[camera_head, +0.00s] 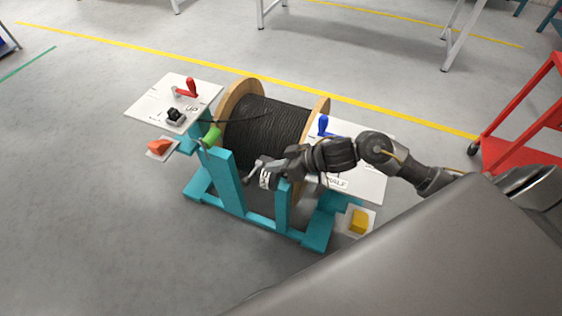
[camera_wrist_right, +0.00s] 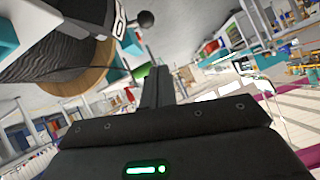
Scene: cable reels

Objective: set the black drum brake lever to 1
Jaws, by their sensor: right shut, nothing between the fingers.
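The cable drum (camera_head: 262,127), wound with black cable between wooden flanges, sits in a teal stand (camera_head: 226,178). In the right wrist view, the brake lever's black ball knob (camera_wrist_right: 147,18) sticks out beside a black-and-white marked plate (camera_wrist_right: 119,18). In the head view that marked plate (camera_head: 265,179) shows small at the stand's front, and the lever's setting cannot be read. My right gripper (camera_head: 258,170) is at the front of the drum, close to the plate. In the right wrist view its fingers (camera_wrist_right: 157,72) are shut and empty, apart from the knob. My left gripper is out of view.
A white panel (camera_head: 143,108) at left carries a red lever (camera_head: 191,87) and a black switch (camera_head: 174,115). A green handle (camera_head: 211,137) is near it. A blue lever (camera_head: 323,125) stands on the right panel (camera_head: 368,184). Orange (camera_head: 160,146) and yellow (camera_head: 359,222) pedals sit low.

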